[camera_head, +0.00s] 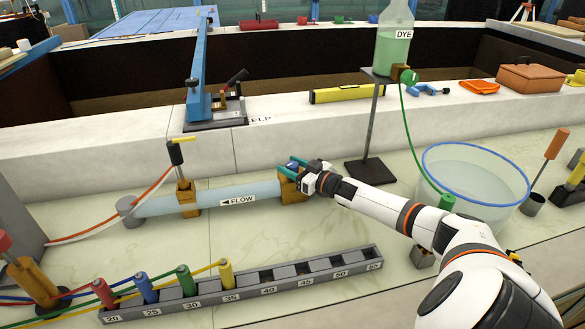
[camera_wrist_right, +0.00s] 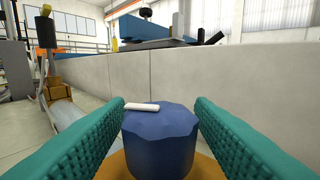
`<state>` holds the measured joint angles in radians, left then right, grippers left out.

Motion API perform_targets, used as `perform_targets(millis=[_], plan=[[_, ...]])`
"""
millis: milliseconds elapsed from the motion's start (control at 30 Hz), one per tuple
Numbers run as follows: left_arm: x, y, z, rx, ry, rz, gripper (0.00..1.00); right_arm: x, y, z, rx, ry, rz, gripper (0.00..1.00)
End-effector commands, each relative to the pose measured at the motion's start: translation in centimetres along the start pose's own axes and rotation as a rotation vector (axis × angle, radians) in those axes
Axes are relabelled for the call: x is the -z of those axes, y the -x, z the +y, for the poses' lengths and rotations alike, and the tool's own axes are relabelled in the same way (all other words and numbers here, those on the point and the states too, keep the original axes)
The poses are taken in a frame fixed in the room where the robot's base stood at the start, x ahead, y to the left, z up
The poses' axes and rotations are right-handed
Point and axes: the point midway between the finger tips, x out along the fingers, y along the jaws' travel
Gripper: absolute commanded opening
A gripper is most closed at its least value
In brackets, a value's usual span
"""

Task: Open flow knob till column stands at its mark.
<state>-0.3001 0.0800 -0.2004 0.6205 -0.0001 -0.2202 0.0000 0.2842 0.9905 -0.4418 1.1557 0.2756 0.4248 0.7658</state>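The blue flow knob (camera_wrist_right: 160,142), with a white pointer bar (camera_wrist_right: 142,107) across its top left, stands between the teal fingers of my right gripper (camera_wrist_right: 160,115). The fingertips reach its left and right sides. Whether they press on it I cannot tell. In the head view my right gripper (camera_head: 293,169) is at the brass block (camera_head: 290,187) on the right end of the glass flume tube (camera_head: 158,205), and the knob is mostly hidden there. A "FLOW" label (camera_head: 238,201) has an arrow pointing left. I cannot make out a column level or its mark. My left gripper is not in view.
A numbered grey rack (camera_head: 250,290) with coloured plugs lies in front. A dye bottle (camera_head: 393,45) on a stand (camera_head: 372,130) and a round glass tank (camera_head: 470,205) are to the right. A pale wall ledge (camera_head: 110,158) runs behind the tube.

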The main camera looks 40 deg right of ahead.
Motion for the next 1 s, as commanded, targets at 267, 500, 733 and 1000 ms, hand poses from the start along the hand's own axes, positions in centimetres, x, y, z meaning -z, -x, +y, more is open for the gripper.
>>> perform_targets(millis=[267,500,733,1000], plan=[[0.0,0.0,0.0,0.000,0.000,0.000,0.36,0.1,0.1,0.0,0.000,0.001,0.002,0.56],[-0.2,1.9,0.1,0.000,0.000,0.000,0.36,-0.2,1.8,0.1,-0.001,-0.001,0.007,0.56],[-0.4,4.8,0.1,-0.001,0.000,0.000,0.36,-0.3,5.3,0.0,0.000,0.000,0.007,0.56],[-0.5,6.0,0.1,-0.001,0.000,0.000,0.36,0.0,7.4,0.0,-0.001,0.000,0.002,0.56]])
